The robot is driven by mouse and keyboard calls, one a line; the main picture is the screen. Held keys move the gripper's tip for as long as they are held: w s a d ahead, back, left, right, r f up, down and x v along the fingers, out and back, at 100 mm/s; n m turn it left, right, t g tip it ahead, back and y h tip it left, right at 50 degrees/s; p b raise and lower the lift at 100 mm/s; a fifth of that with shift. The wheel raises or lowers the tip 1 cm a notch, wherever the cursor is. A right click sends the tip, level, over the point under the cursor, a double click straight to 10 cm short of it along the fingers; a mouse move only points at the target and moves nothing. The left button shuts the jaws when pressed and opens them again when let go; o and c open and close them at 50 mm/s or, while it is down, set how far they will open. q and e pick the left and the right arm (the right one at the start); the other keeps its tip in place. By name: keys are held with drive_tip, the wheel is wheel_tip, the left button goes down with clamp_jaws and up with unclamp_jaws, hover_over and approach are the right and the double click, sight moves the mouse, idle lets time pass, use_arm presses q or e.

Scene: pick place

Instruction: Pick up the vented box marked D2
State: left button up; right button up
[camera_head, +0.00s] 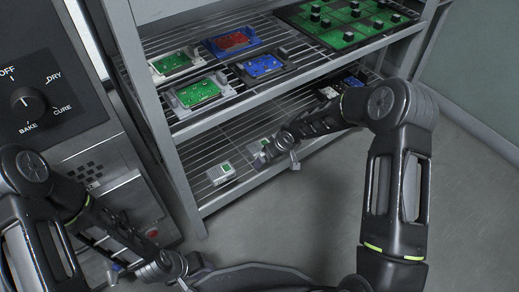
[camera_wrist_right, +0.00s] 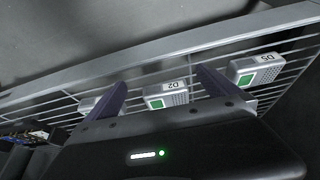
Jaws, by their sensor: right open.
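The vented box marked D2 (camera_wrist_right: 166,96) is light grey with a green square and a slotted face. It stands on the lower wire shelf, and its label appears upside down in the right wrist view. My right gripper (camera_wrist_right: 161,78) is open, with one dark finger on each side of this box in that view; contact cannot be told. In the head view, the right gripper (camera_head: 276,152) is at the lower shelf beside a grey box (camera_head: 257,148), apparently D2, partly hidden. My left gripper (camera_head: 185,272) is low at the bottom left, away from the shelf; its fingers are unclear.
A similar box, apparently marked D5 (camera_wrist_right: 257,70), stands to the right of D2. Another grey box (camera_wrist_right: 90,103) is mostly hidden behind the left finger. The upper shelf holds trays of circuit boards (camera_head: 200,92). An oven panel (camera_head: 45,100) stands left.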

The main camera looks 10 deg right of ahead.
sight(260, 146)
drive_tip(key=w, duration=0.2)
drive_tip(key=w+a, duration=0.1)
drive_tip(key=w, duration=0.1)
drive_tip(key=shift+a+b, duration=0.15)
drive_tip(key=shift+b, duration=0.25)
drive_tip(key=shift+w, duration=0.1)
drive_tip(key=w, duration=0.1)
drive_tip(key=w+b, duration=0.1)
drive_tip(key=w+a, duration=0.1)
drive_tip(key=shift+f+b, duration=0.3)
drive_tip(key=shift+b, duration=0.1)
drive_tip(key=shift+b+x, duration=0.3)
drive_tip(key=shift+x, duration=0.45)
drive_tip(key=shift+w+a+f, duration=0.1)
drive_tip(key=shift+f, duration=0.35)
drive_tip(key=c, duration=1.4)
